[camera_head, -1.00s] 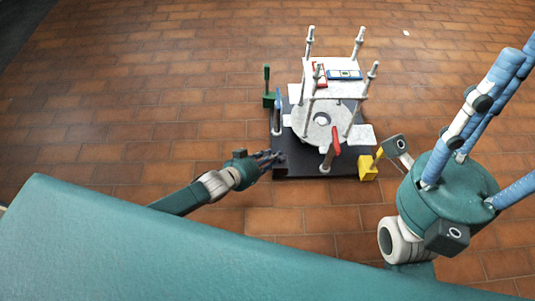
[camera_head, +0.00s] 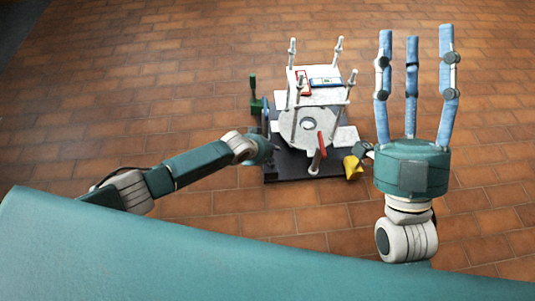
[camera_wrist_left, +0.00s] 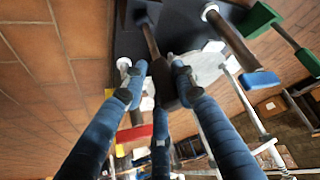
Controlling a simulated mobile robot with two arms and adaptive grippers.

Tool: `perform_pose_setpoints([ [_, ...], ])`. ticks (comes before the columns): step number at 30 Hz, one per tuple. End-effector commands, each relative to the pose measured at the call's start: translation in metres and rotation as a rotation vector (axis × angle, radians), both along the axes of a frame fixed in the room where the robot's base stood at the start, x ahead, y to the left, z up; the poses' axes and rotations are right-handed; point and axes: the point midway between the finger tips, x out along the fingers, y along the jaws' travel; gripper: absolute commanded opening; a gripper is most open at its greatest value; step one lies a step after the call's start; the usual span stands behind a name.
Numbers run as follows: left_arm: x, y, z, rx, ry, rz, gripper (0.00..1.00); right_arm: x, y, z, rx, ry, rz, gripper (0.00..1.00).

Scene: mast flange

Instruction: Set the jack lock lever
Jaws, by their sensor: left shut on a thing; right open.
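My left gripper (camera_head: 268,150) is at the left front of the dark base plate (camera_head: 292,172). In the left wrist view its blue fingers (camera_wrist_left: 158,85) are shut around the dark end of a lever (camera_wrist_left: 168,88). The lever's brownish rod (camera_wrist_left: 150,40) runs from the fingers to the plate. No label shows, so I cannot tell for certain that it is the jack lock lever. In the head view my gripper mostly hides it. My right gripper (camera_head: 413,38) is open and empty, large in the foreground, its three fingers pointing up.
A white flange assembly (camera_head: 307,128) with tall posts stands on the plate. A red lever (camera_head: 322,146) is at its front, a yellow block (camera_head: 352,166) at right, and a green lever (camera_head: 253,92) and a blue handle (camera_head: 265,110) at left. Open tiled floor surrounds it.

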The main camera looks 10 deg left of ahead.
Motion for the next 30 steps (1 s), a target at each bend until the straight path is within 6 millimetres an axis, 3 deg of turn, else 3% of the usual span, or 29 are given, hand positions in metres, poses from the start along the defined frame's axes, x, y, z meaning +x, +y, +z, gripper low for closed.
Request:
perform_pose_setpoints([
  [23, 0.0112, -0.0062, 0.0002, 0.050, 0.083, -0.004, 0.00, -0.0035, -0.0007, 0.0030, 0.005, -0.020, 0.001, 0.50],
  [24, 0.0112, -0.0062, 0.0002, 0.050, 0.083, -0.004, 0.36, -0.0035, -0.0007, 0.0031, 0.005, -0.021, 0.001, 0.50],
  [26, 0.0112, -0.0062, 0.0002, 0.049, 0.083, -0.003, 0.48, -0.0036, -0.0006, 0.0032, 0.006, -0.021, 0.001, 0.50],
  [30, 0.0111, -0.0062, 0.0003, 0.047, 0.083, -0.002, 0.48, -0.0035, -0.0006, 0.0032, 0.006, -0.021, 0.001, 0.50],
])
